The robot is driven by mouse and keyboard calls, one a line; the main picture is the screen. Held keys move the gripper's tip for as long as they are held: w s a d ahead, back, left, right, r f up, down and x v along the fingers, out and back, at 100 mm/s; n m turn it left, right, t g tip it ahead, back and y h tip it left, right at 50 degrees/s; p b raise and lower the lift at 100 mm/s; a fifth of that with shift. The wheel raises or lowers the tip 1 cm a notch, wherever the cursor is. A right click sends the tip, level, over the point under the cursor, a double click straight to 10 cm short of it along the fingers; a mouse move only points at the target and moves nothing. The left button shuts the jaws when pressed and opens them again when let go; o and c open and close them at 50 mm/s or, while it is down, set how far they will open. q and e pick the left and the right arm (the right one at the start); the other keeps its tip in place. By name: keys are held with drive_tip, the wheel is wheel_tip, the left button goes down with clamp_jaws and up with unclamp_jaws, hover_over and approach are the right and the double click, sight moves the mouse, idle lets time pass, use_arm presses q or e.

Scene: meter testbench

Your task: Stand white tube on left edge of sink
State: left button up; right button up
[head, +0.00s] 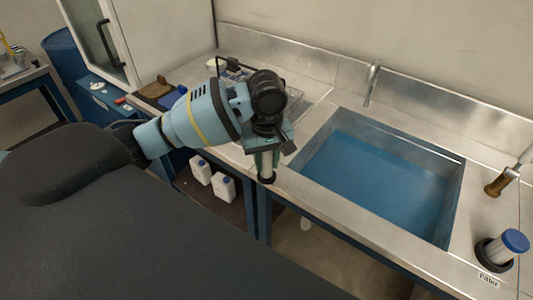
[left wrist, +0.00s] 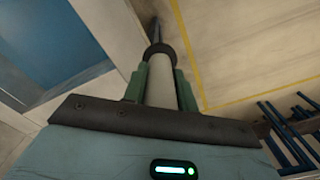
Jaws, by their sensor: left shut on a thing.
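My left gripper (head: 264,156) points down near the counter's front edge, left of the sink (head: 380,180). Its green fingers are shut on the white tube (head: 267,168), which hangs roughly upright with a dark collar at its lower end. In the left wrist view the tube (left wrist: 160,82) sits between the green fingers, with the dark collar and a thin dark tip beyond it. The sink's blue basin (left wrist: 55,35) shows at the upper left there. I cannot tell whether the tube clears the counter edge. My right gripper is not in view.
A faucet (head: 373,82) stands behind the sink. A blue-lidded container (head: 512,243) and a brown-handled tool (head: 497,186) are on the right side. A wire rack (head: 292,98) is behind my gripper. White jugs (head: 223,187) stand below the counter. The sink's left rim is clear.

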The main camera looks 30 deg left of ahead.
use_arm(q)
drive_tip(key=w+a, duration=0.2)
drive_tip(key=w, duration=0.1)
drive_tip(key=w+a, duration=0.1)
drive_tip(key=shift+w+f+b, duration=0.25)
drive_tip(key=shift+w+b, duration=0.1)
drive_tip(key=shift+w, duration=0.05)
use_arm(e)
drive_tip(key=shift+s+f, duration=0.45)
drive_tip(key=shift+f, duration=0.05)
use_arm(q)
drive_tip(key=shift+w, duration=0.1)
drive_tip(key=f, duration=0.3)
drive_tip(key=shift+w+a+f, duration=0.2)
drive_tip(key=shift+a+f, duration=0.05)
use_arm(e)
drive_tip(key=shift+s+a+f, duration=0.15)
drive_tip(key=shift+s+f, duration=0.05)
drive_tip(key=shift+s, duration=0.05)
use_arm(q)
drive_tip(key=shift+f, duration=0.15)
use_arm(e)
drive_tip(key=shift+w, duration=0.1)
use_arm(q)
drive_tip(key=o, duration=1.1)
drive_tip(key=shift+c, duration=0.2)
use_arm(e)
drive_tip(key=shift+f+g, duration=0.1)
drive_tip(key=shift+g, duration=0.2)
